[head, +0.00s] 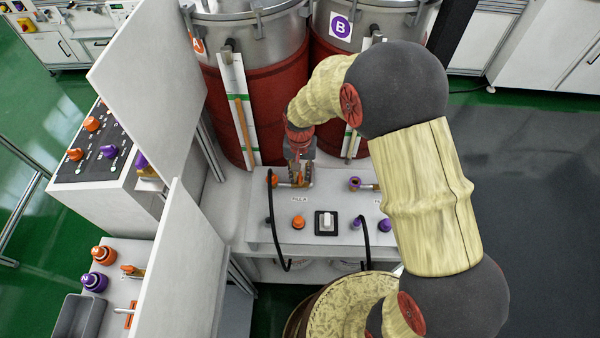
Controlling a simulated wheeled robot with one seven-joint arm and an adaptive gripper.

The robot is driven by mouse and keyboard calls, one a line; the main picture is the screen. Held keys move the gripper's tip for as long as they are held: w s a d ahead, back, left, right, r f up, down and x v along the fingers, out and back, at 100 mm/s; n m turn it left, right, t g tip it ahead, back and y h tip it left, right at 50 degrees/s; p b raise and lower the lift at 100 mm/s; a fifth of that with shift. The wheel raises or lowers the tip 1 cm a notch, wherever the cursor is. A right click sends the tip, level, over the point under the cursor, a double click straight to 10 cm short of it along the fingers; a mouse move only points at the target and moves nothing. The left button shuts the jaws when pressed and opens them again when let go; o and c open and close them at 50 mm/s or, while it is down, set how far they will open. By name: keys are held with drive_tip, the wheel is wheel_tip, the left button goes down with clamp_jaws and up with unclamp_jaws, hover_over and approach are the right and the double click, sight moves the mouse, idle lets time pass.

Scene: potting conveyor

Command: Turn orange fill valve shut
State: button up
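The orange fill valve (275,181) is at the back left of the white station, above the FILL A label. Its orange end shows left of my gripper; the rest is partly hidden, so I cannot tell its handle angle. My gripper (299,175) reaches down from my arm right at the valve, seemingly around or against it. It is small and overlaps the valve, so I cannot tell whether its fingers are open or closed on it.
Tanks A (226,82) and B (325,60) stand behind. A purple valve (355,183) sits to the right. An orange knob (298,222), a white switch (326,222) and black hoses (274,235) are in front. White panels (150,85) stand at left.

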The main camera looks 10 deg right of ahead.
sight(300, 175)
clamp_jaws()
drive_tip(key=shift+n+p, duration=0.3)
drive_tip(key=shift+p, duration=0.1)
drive_tip(key=shift+o, duration=1)
unclamp_jaws()
drive_tip(key=shift+o, duration=0.2)
wheel_tip(300, 175, up, 12)
